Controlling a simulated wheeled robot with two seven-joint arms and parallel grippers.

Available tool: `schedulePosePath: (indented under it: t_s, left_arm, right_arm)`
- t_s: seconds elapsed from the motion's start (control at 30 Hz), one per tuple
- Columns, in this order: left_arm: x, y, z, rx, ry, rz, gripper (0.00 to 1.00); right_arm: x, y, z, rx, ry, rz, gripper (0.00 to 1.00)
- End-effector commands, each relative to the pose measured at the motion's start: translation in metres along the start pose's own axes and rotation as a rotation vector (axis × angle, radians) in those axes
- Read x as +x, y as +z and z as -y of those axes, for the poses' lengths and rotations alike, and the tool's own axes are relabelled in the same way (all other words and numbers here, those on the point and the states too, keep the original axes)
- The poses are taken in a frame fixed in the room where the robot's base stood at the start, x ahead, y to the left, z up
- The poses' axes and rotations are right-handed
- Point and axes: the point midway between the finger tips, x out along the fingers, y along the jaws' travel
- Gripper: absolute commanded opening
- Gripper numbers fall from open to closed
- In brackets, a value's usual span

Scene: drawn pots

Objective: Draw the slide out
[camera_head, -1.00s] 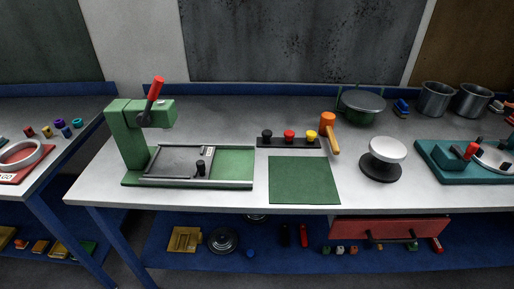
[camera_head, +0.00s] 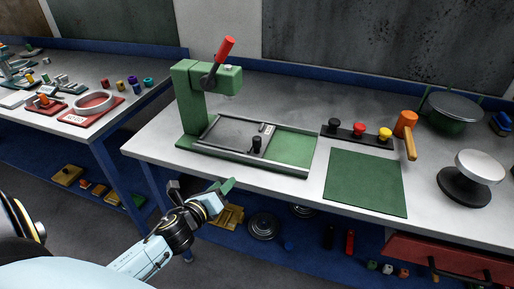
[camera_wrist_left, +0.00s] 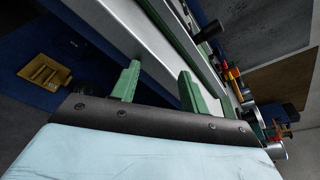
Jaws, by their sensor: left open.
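The green press (camera_head: 194,105) with a red-tipped lever stands on the workbench. Its slide (camera_head: 232,136) is a grey plate lying between the rails of the green base, toward the left under the press head. A black knob (camera_head: 256,145) stands up near the slide's right end. The right part of the base (camera_head: 292,150) is bare green. My left gripper (camera_head: 222,193) is open and empty, in front of and below the bench edge, apart from the slide. In the left wrist view its two green fingers (camera_wrist_left: 160,86) are spread, with the bench edge beyond them. My right gripper is out of view.
A green mat (camera_head: 366,182) lies right of the press. Behind it are a rack of coloured knobs (camera_head: 358,133) and an orange mallet (camera_head: 405,125). A white-topped stand (camera_head: 480,167) is farther right. The blue lower shelf holds a yellow part (camera_head: 228,216) and discs.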

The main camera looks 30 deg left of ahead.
Motion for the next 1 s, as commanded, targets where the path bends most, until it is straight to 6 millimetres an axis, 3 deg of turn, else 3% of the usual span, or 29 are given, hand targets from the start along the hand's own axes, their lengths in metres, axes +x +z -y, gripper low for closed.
schedulePosePath:
  t_s: [0.03,0.13,0.33,0.57,1.0]
  left_arm:
    - [-0.001,0.016,0.015,0.107,-0.048,0.035,0.45]
    - [0.002,0.033,0.031,0.348,-0.139,0.075,0.45]
    - [0.002,0.048,0.052,0.639,-0.239,0.132,0.45]
    - [0.018,0.051,0.06,0.682,-0.254,0.142,0.45]
    - [0.094,0.053,0.081,0.677,-0.25,0.139,0.45]
  right_arm:
    - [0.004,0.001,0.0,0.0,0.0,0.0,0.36]
    - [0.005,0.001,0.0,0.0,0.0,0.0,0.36]
    - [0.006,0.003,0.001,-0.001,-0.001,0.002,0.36]
    - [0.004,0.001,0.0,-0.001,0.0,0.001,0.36]
    - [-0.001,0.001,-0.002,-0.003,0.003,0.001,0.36]
